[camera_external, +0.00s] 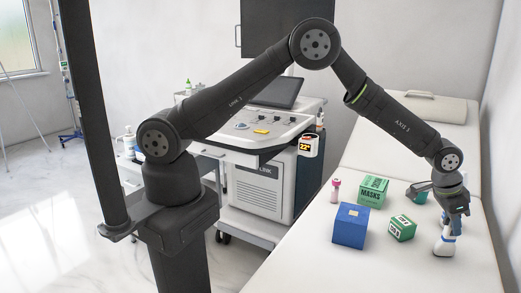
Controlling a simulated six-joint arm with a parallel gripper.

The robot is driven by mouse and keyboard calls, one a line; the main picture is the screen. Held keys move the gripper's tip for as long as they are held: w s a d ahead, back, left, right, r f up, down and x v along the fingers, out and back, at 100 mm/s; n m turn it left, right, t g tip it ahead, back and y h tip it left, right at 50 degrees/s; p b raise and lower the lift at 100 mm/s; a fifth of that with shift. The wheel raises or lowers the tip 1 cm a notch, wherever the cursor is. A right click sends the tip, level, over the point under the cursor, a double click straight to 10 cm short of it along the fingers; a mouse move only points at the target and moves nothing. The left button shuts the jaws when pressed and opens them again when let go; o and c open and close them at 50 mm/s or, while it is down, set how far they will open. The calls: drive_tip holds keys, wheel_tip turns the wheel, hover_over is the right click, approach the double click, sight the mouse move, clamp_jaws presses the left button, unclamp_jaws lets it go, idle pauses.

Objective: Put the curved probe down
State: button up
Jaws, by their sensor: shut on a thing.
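My gripper (455,212) points down over the right part of the white couch (350,268). It is shut on a white piece with a blue part, which looks like the curved probe (445,241). The fingers hide the probe's upper part. Its wide white end points down, at or just above the couch top; I cannot tell whether it touches.
Left of my gripper on the couch are a green box (401,228), a blue box (351,226), a green masks box (373,191), a small pink-and-white bottle (335,190) and a teal item (415,194). An ultrasound cart (262,187) stands beside the couch. The couch front is clear.

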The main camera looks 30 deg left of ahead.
drive_tip(key=shift+f, duration=0.1)
drive_tip(key=o, duration=0.9)
drive_tip(key=shift+r, duration=0.2)
drive_tip(key=v, duration=1.2)
drive_tip(key=shift+f, duration=0.1)
